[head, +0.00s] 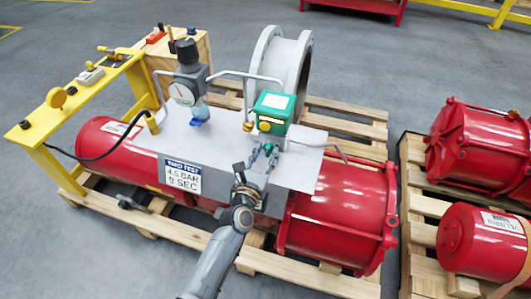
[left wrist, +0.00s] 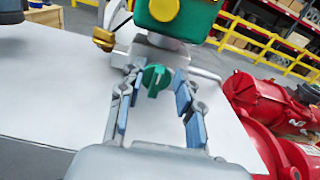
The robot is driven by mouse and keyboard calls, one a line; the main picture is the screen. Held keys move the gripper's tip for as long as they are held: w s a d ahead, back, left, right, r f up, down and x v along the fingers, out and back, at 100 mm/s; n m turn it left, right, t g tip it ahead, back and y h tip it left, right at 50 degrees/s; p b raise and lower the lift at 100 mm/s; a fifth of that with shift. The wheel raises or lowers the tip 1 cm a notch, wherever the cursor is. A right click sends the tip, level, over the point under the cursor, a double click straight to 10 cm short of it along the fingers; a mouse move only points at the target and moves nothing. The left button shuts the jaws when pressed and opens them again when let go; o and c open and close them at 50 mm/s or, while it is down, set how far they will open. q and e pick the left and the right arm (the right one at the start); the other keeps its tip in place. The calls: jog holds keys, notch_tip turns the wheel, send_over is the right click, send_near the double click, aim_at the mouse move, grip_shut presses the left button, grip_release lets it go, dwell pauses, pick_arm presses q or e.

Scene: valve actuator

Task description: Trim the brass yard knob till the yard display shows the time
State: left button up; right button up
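A green box (head: 274,108) with a pale top stands on the grey plate over the red cylinder. A round brass-yellow knob (head: 265,126) is on its front; in the left wrist view this knob (left wrist: 163,9) is cut by the top edge. A brass fitting (head: 248,126) is left of the box. No display reading is legible. My left gripper (head: 262,163) is low in front of the box. In the left wrist view its fingers (left wrist: 156,85) are open, either side of a green knob (left wrist: 155,77); contact is unclear. My right gripper is not in view.
A sign (head: 183,178) reads "YARD TEST 4.5 BAR 9 SEC". A dial gauge (head: 182,93) stands left of the box, and bent grey pipes (head: 318,145) run beside it. A yellow bench (head: 80,92) is at left. Red cylinders (head: 485,243) lie on a right-hand pallet.

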pick_arm(q)
jog(key=shift+w, duration=0.1)
jog(key=shift+c, duration=0.4)
grip_shut()
jog(key=shift+d, duration=0.1)
jog(key=m, duration=0.4)
jog(key=shift+d+f+m, duration=0.15)
jog(key=shift+d+m, duration=0.15)
jog(key=shift+m, duration=0.1)
jog(key=m, duration=0.4)
jog(key=shift+s+d+f+m, duration=0.2)
jog(key=shift+d+m, duration=0.1)
jog(key=m, duration=0.4)
jog(key=shift+d+f, duration=0.15)
jog(key=shift+f, duration=0.15)
jog(key=shift+s+d+f+m, duration=0.1)
jog(key=shift+f+m, duration=0.1)
jog(key=shift+m, duration=0.95)
jog(key=shift+f+m, duration=0.15)
jog(key=shift+m, duration=1)
